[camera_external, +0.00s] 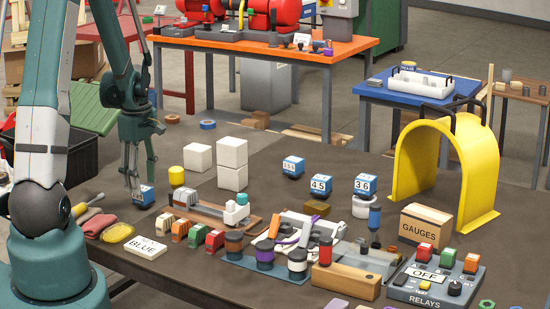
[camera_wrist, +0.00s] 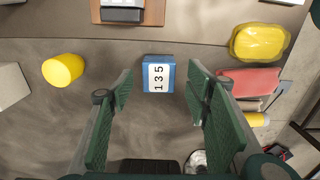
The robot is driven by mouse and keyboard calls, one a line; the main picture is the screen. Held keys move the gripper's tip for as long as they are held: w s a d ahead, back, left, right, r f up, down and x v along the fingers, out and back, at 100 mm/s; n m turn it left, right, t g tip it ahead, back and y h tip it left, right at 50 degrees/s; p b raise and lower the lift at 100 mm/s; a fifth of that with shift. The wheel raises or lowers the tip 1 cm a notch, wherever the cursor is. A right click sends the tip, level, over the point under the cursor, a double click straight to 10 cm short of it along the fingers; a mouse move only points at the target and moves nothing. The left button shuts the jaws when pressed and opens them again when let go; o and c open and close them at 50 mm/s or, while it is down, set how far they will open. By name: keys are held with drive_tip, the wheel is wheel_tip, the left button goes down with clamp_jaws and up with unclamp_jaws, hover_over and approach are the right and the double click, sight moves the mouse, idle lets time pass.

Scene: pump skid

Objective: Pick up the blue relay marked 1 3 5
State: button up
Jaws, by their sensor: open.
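The blue relay marked 1 3 5 (camera_wrist: 159,74) stands on the brown table top in the wrist view, its white label facing the camera. It also shows in the external view (camera_external: 145,195), partly behind my gripper's fingers. My gripper (camera_wrist: 158,92) is open, with one green finger on each side of the relay in the picture. In the external view my gripper (camera_external: 133,187) points down at the left part of the table, right at the relay. Nothing is held. I cannot tell whether a finger touches the relay.
A yellow cylinder (camera_wrist: 63,70) stands left of the relay in the wrist view. Other blue relays (camera_external: 293,167) stand farther back. White blocks (camera_external: 232,152) stand behind the yellow cylinder.

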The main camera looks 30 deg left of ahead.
sight(142, 188)
drive_tip(key=shift+f, duration=0.25)
drive_tip(key=shift+w+a+f+b, duration=0.1)
drive_tip(key=shift+f+b, duration=0.3)
drive_tip(key=shift+f, duration=2.1)
drive_tip(key=c, duration=1.1)
